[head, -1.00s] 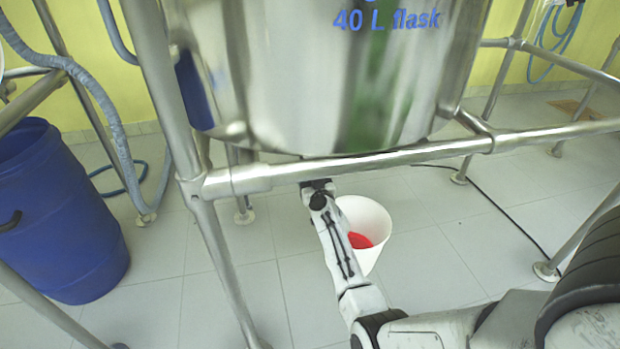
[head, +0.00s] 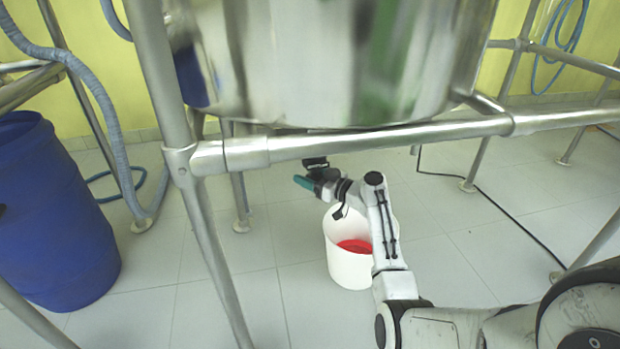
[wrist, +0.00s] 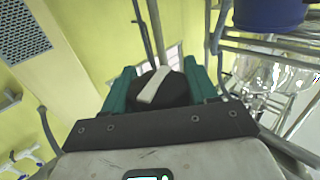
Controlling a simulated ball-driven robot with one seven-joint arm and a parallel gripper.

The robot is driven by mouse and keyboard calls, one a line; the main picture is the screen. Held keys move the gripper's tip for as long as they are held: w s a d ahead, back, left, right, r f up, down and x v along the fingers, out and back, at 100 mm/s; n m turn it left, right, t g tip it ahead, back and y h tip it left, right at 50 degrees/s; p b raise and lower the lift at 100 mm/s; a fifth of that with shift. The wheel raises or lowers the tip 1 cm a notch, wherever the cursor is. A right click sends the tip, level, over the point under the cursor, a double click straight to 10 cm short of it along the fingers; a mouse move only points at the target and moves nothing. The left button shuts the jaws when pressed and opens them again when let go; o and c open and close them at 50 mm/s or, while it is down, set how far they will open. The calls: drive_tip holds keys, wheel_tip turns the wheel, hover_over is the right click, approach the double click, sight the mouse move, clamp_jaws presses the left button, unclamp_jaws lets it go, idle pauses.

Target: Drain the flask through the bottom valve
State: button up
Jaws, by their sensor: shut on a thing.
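The large shiny flask (head: 330,65) hangs above the steel rail, its lower end hidden behind it. A small dark fitting (head: 315,162) shows just under the rail, close to my gripper (head: 304,183). In the wrist view, a round black knob with a pale bar (wrist: 158,88) sits between the teal fingers of my gripper (wrist: 165,82), which is shut on it. I cannot tell how far the knob is turned. A white bucket (head: 347,268) with red contents (head: 354,246) stands on the floor below my arm. No falling stream is visible.
A steel frame rail (head: 380,140) crosses in front of the flask, with a slanted post (head: 165,90) at left. A blue drum (head: 50,215) stands at far left beside a grey hose (head: 112,130). A black cable (head: 490,205) lies on the tiled floor at right.

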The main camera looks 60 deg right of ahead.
drive_tip(key=shift+a+n+y, duration=0.15)
drive_tip(key=shift+n+y, duration=0.7)
drive_tip(key=shift+y, duration=0.5)
drive_tip(key=shift+a+n+y, duration=0.1)
drive_tip(key=shift+n+y, duration=0.75)
drive_tip(key=shift+y, duration=0.5)
drive_tip(key=shift+a+y, duration=0.1)
drive_tip(key=shift+y, duration=0.2)
drive_tip(key=o, duration=1)
drive_tip(key=shift+c, duration=0.2)
drive_tip(key=s+d+p, duration=0.2)
drive_tip(key=s+p, duration=0.1)
drive_tip(key=s, duration=0.7)
drive_tip(key=shift+s, duration=0.25)
